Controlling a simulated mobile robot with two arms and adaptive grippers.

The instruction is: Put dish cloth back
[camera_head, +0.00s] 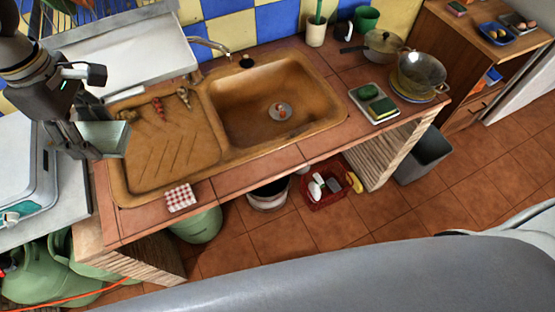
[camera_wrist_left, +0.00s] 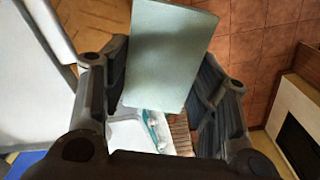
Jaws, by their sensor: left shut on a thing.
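My left gripper (camera_head: 100,140) is above the left end of the tiled counter, left of the sink's drainboard. It is shut on a pale green, flat rectangular thing (camera_head: 112,137), which looks like a folded cloth. In the left wrist view the pale green thing (camera_wrist_left: 168,55) sits between the fingers of my left gripper (camera_wrist_left: 165,88) and sticks out past them. A red-and-white checked folded cloth (camera_head: 180,197) lies on the counter's front edge, below the drainboard. My right gripper is not in view.
A brown sink (camera_head: 275,105) is set in the counter. A red basket (camera_head: 325,197) sits on the floor.

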